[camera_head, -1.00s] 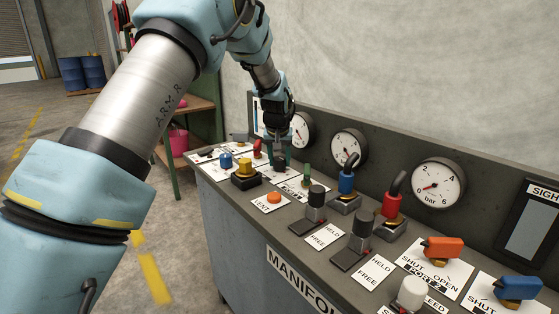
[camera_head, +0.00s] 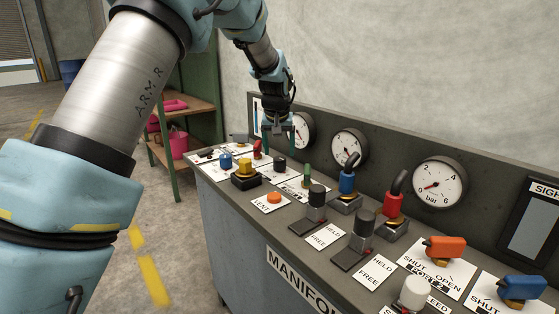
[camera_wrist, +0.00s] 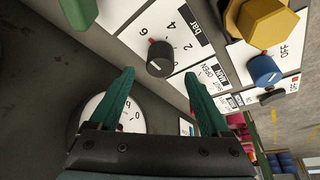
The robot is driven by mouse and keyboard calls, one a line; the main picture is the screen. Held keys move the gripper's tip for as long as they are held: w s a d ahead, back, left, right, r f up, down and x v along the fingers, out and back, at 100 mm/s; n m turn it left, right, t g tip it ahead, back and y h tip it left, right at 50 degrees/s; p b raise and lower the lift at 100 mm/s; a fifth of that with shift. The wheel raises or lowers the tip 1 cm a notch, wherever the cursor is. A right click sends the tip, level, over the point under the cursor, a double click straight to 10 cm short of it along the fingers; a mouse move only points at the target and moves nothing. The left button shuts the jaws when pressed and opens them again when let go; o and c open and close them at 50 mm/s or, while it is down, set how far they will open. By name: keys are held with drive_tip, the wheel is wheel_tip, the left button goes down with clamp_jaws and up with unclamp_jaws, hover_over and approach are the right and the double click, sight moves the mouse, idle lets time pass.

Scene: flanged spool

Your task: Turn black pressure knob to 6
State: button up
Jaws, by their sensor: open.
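The black pressure knob (camera_head: 280,163) stands on a white plate on the panel. In the wrist view the knob (camera_wrist: 160,60) shows a small red mark at its upper-left edge, near printed numbers and the word bar. I cannot tell exactly which number the mark meets. My gripper (camera_head: 279,132) is above the knob, apart from it. In the wrist view my gripper (camera_wrist: 159,75) is open and empty, with the knob visible beyond and between its green fingertips.
A yellow knob (camera_head: 244,167), blue knob (camera_head: 225,161), red lever (camera_head: 257,149) and green lever (camera_head: 307,173) stand close around. Gauges (camera_head: 349,145) line the upright back panel. An orange button (camera_head: 274,197) and black clamps sit nearer the front edge.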

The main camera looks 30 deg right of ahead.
drive_tip(key=v, duration=0.5)
drive_tip(key=shift+s+r+b, duration=0.1)
drive_tip(key=shift+r+b, duration=0.2)
drive_tip(key=shift+b, duration=0.05)
drive_tip(key=s+a+f+n+g+y+p, duration=0.1)
drive_tip(key=a+n, duration=0.1)
drive_tip(key=a, duration=1.1)
drive_tip(key=s+a+f+n+y+p, duration=0.1)
drive_tip(key=a+f, duration=0.1)
drive_tip(key=a, duration=1.1)
drive_tip(key=s+a+f+n, duration=0.1)
drive_tip(key=s+a, duration=0.6)
drive_tip(key=a, duration=0.1)
drive_tip(key=s+a+f+n+g, duration=0.1)
drive_tip(key=s+a+f, duration=0.1)
drive_tip(key=s+a, duration=0.5)
drive_tip(key=shift+a+f+p, duration=0.3)
drive_tip(key=shift+a, duration=0.5)
